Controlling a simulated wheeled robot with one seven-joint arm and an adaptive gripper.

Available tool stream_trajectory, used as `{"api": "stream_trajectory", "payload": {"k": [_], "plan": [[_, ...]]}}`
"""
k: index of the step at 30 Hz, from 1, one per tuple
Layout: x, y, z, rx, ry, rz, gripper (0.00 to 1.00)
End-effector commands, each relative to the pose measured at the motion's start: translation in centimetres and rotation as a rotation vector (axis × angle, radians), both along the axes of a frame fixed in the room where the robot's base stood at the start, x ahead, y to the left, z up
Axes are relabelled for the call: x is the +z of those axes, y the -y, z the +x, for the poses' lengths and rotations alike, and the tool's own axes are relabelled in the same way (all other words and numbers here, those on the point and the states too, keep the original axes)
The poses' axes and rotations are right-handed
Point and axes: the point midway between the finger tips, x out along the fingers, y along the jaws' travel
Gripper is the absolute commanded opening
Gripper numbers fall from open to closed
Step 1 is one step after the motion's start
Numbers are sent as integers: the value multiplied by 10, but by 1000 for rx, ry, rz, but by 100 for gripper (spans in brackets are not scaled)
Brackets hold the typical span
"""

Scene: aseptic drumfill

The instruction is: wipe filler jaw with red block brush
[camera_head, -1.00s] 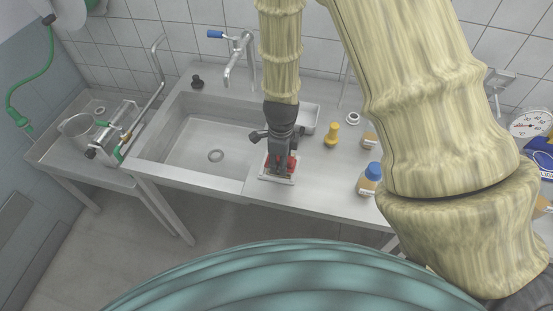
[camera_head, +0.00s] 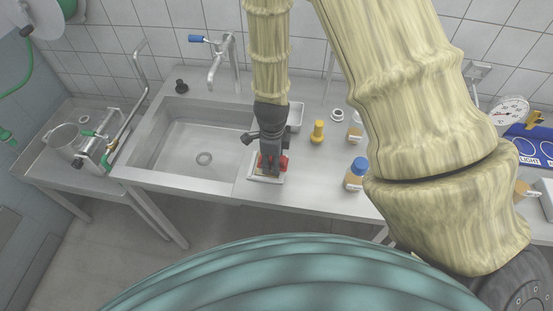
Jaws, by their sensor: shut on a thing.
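My gripper (camera_head: 270,170) points down at the counter just right of the sink, shut on the red block brush (camera_head: 284,163). Red shows beside the dark fingers, which hide most of the brush. The brush is at a small pale tray (camera_head: 252,178) on the counter; whether it touches the tray I cannot tell. A metal device (camera_head: 92,152) with green-handled parts and a bent pipe stands on the lower side table at left, well away from my gripper. Whether its parts include the filler jaw I cannot tell.
The steel sink (camera_head: 190,140) and its tap (camera_head: 218,65) lie left of my gripper. A yellow bottle (camera_head: 318,132), a blue-capped jar (camera_head: 356,174) and a white dish (camera_head: 295,117) stand to the right.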

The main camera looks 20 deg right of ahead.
Motion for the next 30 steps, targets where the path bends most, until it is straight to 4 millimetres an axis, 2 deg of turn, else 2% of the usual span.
{"api": "stream_trajectory", "payload": {"k": [30], "plan": [[5, -46, 31, 1, -1, 0, 25]]}}
